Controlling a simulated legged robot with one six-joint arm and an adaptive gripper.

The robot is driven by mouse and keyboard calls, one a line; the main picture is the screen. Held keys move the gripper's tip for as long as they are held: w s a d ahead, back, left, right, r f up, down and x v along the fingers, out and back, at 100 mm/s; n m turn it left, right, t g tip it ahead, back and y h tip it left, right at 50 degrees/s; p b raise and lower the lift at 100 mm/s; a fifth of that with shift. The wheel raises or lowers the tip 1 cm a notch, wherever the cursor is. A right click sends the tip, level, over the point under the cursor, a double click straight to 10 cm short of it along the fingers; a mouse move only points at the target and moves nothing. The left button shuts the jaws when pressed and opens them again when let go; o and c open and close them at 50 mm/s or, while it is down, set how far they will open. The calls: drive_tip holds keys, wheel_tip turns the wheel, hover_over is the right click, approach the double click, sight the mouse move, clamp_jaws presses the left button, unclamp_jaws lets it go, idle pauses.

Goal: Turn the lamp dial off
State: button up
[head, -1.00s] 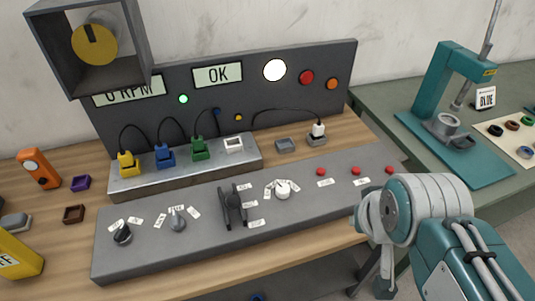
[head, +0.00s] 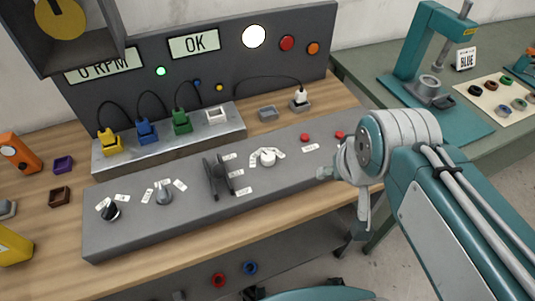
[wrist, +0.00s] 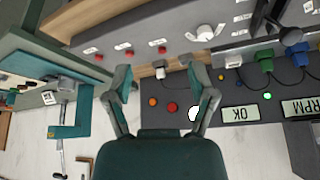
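The grey control panel (head: 140,235) carries a black knob (head: 110,211), a grey knob (head: 163,194), a black lever (head: 218,175) and a white knob (head: 267,157), each with small labels that are too small to read. I cannot tell which one is the lamp dial. A round white lamp (head: 254,36) on the back board is bright. My gripper (head: 345,190) is at the panel's right end, right of the white knob and apart from it. In the upside-down wrist view my gripper (wrist: 165,85) is open and empty, and the white knob (wrist: 205,32) is beyond its fingers.
Red buttons (head: 305,137) sit on the panel near my gripper, which hides part of that end. A raised strip (head: 170,146) with coloured plugs and cables stands behind the knobs. A teal press (head: 428,60) stands on the right table. Space above the panel's left part is clear.

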drive_tip(key=w+a+m+g, duration=0.3)
drive_tip(key=w+a, duration=0.1)
drive_tip(key=w, duration=0.6)
drive_tip(key=m+g, duration=0.2)
drive_tip(key=m, duration=0.1)
approach(268, 155)
wheel_tip(268, 155, down, 10)
drive_tip(key=shift+w+r, duration=0.1)
drive_tip(key=shift+r, duration=0.05)
drive_tip(key=c, duration=1.1)
